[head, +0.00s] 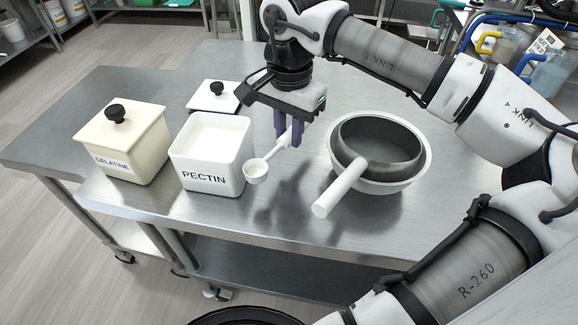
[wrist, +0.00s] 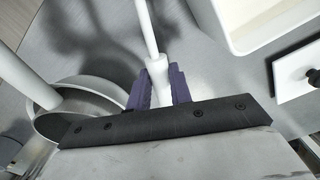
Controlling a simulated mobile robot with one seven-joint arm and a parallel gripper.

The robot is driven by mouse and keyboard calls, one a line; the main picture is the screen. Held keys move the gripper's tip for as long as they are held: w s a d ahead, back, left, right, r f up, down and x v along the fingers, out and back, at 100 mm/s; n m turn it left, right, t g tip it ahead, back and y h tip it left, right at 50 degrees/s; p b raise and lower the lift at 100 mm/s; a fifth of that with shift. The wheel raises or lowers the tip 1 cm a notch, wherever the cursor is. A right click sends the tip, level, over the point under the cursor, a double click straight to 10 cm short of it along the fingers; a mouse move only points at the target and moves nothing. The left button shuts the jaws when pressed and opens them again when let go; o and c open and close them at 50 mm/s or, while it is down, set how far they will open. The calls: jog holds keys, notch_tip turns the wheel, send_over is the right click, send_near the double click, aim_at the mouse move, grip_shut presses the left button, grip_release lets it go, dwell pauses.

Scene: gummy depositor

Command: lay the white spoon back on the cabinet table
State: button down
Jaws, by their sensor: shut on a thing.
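The white spoon (head: 256,171) is in my gripper (head: 289,140), whose purple fingers are shut on its handle. The spoon's bowl points to the lower left in the head view, beside the pectin box, and seems to hold some pale powder. In the wrist view the spoon's handle (wrist: 150,40) runs up from between the fingers (wrist: 158,92), and its bowl is out of the picture. The spoon appears to be held above the steel cabinet table (head: 270,222), with shadows on the top below it.
The open white pectin box (head: 207,181) stands left of my gripper, its lid (head: 217,101) behind it. A closed cream gelatine box (head: 124,158) is farther left. At right, a pan with a white handle (head: 338,188) sits in a white bowl (head: 424,160). The table's front middle is clear.

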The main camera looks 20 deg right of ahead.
aim_at(289, 165)
jog(key=shift+f+b, duration=1.6)
jog(key=shift+f, duration=1.5)
jog(key=shift+f, duration=0.2)
jog(key=c, duration=1.3)
grip_release()
jog(key=shift+o, duration=0.2)
notch_tip(289, 165, up, 12)
jog(key=shift+d+r, duration=0.15)
jog(key=shift+r, duration=0.1)
